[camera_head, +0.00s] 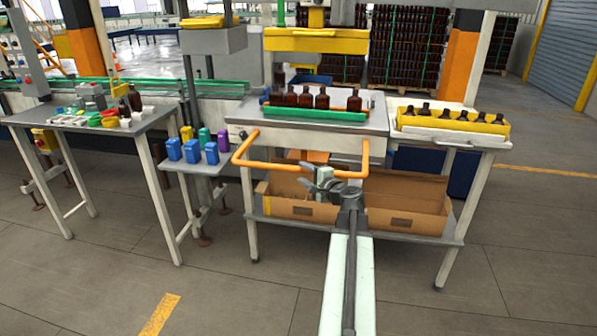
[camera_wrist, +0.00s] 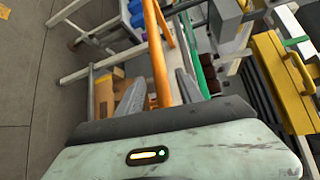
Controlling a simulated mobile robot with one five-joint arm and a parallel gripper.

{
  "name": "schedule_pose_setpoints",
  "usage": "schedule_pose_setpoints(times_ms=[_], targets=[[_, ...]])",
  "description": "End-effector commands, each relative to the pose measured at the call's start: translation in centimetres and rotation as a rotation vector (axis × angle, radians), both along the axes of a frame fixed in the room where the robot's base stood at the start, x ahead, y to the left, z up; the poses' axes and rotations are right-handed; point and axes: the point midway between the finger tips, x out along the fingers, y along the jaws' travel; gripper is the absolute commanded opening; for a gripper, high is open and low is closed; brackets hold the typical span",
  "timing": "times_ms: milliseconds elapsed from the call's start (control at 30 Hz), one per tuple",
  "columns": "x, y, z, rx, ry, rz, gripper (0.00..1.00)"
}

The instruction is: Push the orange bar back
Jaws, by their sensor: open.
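The orange bar (camera_head: 285,167) is a U-shaped tube sticking out from the front of the middle workstation, below its tabletop. In the wrist view the orange bar (camera_wrist: 155,45) runs down the picture toward the space between my fingers. My gripper (camera_head: 325,181) is at the bar's front run, right of its middle. In the wrist view my gripper (camera_wrist: 159,80) has its two grey fingers apart, one on each side of the bar. I cannot tell whether either finger touches it.
Amber bottles (camera_head: 306,97) stand in a green-edged rack on the workstation, and more stand in a yellow tray (camera_head: 410,123) at right. Cardboard boxes (camera_head: 405,205) sit on the shelf below the bar. A side table (camera_head: 205,163) holds blue, green and purple containers. Floor in front is clear.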

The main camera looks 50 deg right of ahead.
Motion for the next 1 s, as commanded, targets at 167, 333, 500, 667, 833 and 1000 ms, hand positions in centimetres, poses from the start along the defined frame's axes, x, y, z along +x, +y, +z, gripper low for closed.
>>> schedule_pose_setpoints(times_ms=[167,333,500,667,833,1000], targets=[[3.6,-1.0,-0.6,-0.001,0.001,0.002,0.43],[4.9,-1.2,-0.8,-0.001,0.001,0.000,0.43],[4.8,-1.1,-0.7,-0.001,0.001,-0.001,0.43],[4.7,-1.1,-0.7,-0.001,0.001,-0.001,0.01],[4.7,-1.2,-0.7,-0.001,0.001,-0.001,0.00],[4.7,-1.2,-0.7,-0.001,0.001,-0.001,0.00]])
